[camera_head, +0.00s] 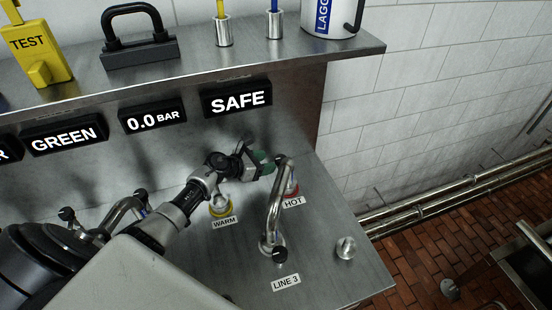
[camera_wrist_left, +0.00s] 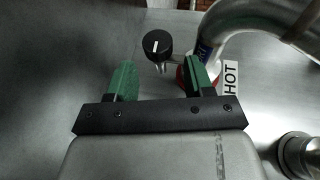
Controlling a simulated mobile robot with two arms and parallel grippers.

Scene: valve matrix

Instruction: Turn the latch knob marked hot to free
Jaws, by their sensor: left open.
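In the left wrist view a black knob (camera_wrist_left: 158,43) with a white line stands on a thin metal stem beside a red collar (camera_wrist_left: 183,76) and the HOT label (camera_wrist_left: 230,78). Its white line runs nearly upright in the picture. My left gripper (camera_wrist_left: 161,66) is open, and the knob shows in the gap, ahead of the green pads and apart from them. In the head view my left gripper (camera_head: 263,161) is just left of the pipe's upper end, above the HOT label (camera_head: 293,202); the knob is hard to make out there. My right gripper is not seen.
A bent metal pipe (camera_head: 273,211) rises close to the right of my left gripper. A short metal post (camera_head: 346,247) stands right on the panel. The shelf (camera_head: 300,57) above holds a padlock and holders. A display reads SAFE (camera_head: 237,98).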

